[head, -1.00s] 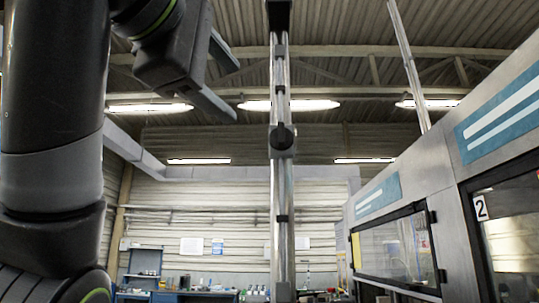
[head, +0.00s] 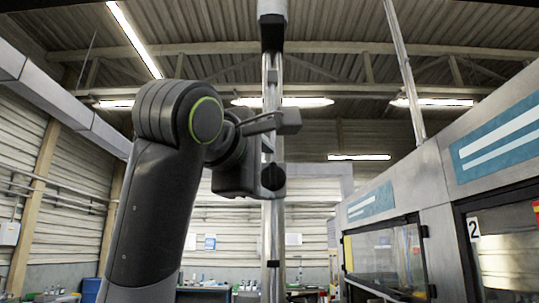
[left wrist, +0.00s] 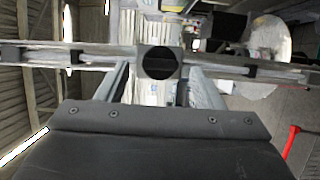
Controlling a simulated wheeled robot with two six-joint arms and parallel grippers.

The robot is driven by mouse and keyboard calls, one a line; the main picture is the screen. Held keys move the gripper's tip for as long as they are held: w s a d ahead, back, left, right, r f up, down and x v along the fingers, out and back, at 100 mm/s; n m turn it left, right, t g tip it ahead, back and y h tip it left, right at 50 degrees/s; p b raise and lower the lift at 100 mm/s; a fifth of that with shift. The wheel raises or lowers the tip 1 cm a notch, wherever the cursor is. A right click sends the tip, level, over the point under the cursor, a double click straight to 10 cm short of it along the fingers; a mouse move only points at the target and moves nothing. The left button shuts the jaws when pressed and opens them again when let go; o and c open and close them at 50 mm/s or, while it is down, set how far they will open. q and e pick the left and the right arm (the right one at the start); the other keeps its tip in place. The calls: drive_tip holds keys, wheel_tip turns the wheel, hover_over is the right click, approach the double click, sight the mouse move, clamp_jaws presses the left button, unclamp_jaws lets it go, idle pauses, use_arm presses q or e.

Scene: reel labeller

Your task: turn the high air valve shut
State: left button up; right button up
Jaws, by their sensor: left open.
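The high air valve is a black round knob (head: 272,177) on an upright metal pipe (head: 271,230) in the head view. In the left wrist view the knob (left wrist: 160,62) sits on the pipe, which runs across the picture. My left gripper (head: 268,150) is beside the pipe at about the knob's height, partly hidden by its own wrist. In the left wrist view its two fingers (left wrist: 159,80) are open, one on each side of the knob, with nothing held. I cannot tell whether they touch it. My right gripper is not in view.
A grey machine (head: 440,200) with windows and blue panels stands to the right of the pipe. A dark block (head: 271,30) is on the pipe higher up. Benches with small items stand far back. The space left of my arm is open.

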sight(273, 176)
use_arm(q)
drive_tip(key=shift+p+x, duration=0.45)
drive_tip(key=shift+x, duration=1)
drive_tip(key=shift+s, duration=0.1)
drive_tip(key=c, duration=1)
